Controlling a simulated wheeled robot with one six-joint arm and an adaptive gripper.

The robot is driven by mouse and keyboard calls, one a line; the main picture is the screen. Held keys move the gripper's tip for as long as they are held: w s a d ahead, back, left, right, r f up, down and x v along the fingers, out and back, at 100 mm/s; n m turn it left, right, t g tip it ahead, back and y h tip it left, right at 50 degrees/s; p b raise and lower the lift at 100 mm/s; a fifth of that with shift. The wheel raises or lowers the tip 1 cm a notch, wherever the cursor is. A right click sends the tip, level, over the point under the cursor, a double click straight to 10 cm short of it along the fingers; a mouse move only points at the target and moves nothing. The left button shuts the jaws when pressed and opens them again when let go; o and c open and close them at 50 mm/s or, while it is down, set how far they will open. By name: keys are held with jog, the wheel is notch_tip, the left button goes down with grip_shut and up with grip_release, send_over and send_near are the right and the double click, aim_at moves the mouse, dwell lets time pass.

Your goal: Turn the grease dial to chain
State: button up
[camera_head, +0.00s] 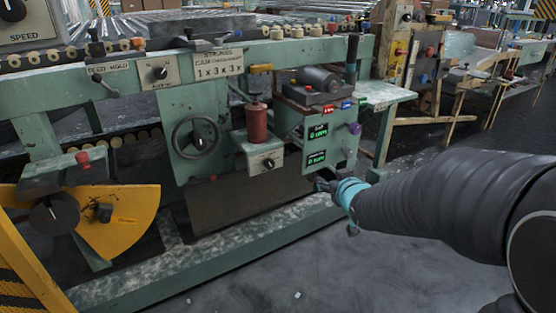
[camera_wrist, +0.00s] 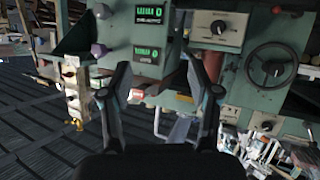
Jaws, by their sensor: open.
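A small black dial (camera_head: 268,163) sits on a pale plate on a box under the red cylinder (camera_head: 257,122); I take it as the grease dial. Its lettering and pointer setting are too small to read. In the wrist view the scene looks upside down, and the dial (camera_wrist: 218,27) shows at the upper right, beyond my right finger. My gripper (camera_head: 322,184) is to the right of the dial and slightly lower, below the green readout panel. In the wrist view my gripper (camera_wrist: 160,80) has its fingers spread wide with nothing between them.
The green readout panel (camera_head: 335,142) with a purple knob (camera_head: 354,128) stands close above my gripper. A handwheel (camera_head: 197,138) is left of the dial. Another dial (camera_head: 160,72) is on the upper beam. A green floor rail (camera_head: 240,247) runs below; open floor lies in front.

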jog(key=w+a+f+n+t+y, duration=0.1)
jog(key=w+a+f+y, duration=0.1)
jog(key=w+a+f, duration=0.2)
jog(key=n+t+y+b, duration=0.1)
jog(key=n+y+b, duration=0.1)
jog(key=y, duration=0.3)
send_near(271, 166)
jog(key=p+x, duration=0.1)
jog(key=x, duration=0.7)
jog(key=shift+w+a, duration=0.1)
jog(key=shift+w, duration=0.1)
jog(key=shift+r, duration=0.1)
jog(key=c, duration=1.2)
jog(key=shift+o, duration=0.2)
